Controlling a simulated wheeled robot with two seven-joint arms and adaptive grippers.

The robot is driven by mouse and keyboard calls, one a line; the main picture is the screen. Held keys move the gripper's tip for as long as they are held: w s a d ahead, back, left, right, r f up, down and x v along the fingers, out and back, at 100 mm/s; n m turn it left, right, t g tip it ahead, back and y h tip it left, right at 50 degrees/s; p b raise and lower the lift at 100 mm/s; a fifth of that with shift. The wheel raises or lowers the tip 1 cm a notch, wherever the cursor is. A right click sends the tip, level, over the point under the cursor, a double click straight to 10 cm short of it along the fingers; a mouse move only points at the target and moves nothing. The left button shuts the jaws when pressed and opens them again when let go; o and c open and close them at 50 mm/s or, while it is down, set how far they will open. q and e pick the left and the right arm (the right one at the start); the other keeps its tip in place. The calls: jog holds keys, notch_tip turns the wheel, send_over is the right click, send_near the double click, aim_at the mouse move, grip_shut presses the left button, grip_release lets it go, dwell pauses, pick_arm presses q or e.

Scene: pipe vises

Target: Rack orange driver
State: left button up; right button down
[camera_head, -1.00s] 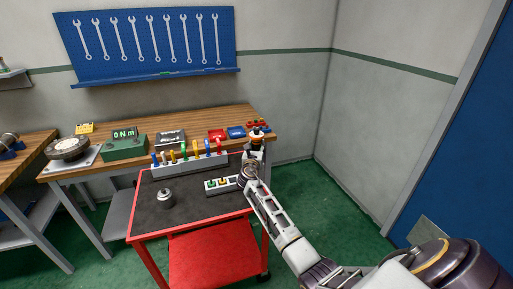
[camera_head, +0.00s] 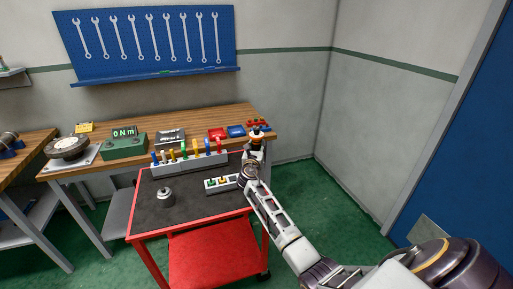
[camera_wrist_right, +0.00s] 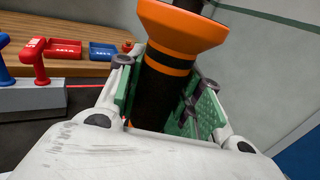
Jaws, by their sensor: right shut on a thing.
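The orange driver (camera_wrist_right: 180,35) has a wide flared orange top and a black body with an orange band. In the right wrist view it stands between the green-padded fingers of my right gripper (camera_wrist_right: 163,92), which is shut on it. Its lower end is hidden behind the wrist housing. In the head view my right gripper (camera_head: 255,146) holds it above the cart's back right corner, with only a little orange showing. A long grey rack (camera_head: 190,165) with several coloured handles stands at the back of the cart, left of the gripper. My left gripper is out of view.
The red cart (camera_head: 190,228) has a dark top, with a small pale block (camera_head: 221,184) and a metal cylinder (camera_head: 166,195) on it. Behind is a wooden bench with a green torque display (camera_head: 124,147), a red tray (camera_head: 217,133) and a blue tray (camera_head: 236,131).

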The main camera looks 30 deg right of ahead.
jog(key=shift+f, duration=0.1)
dwell(0.7)
jog(key=c, duration=0.9)
grip_release()
jog(key=shift+f, duration=0.25)
jog(key=shift+v, duration=6.05)
jog(key=shift+r, duration=0.1)
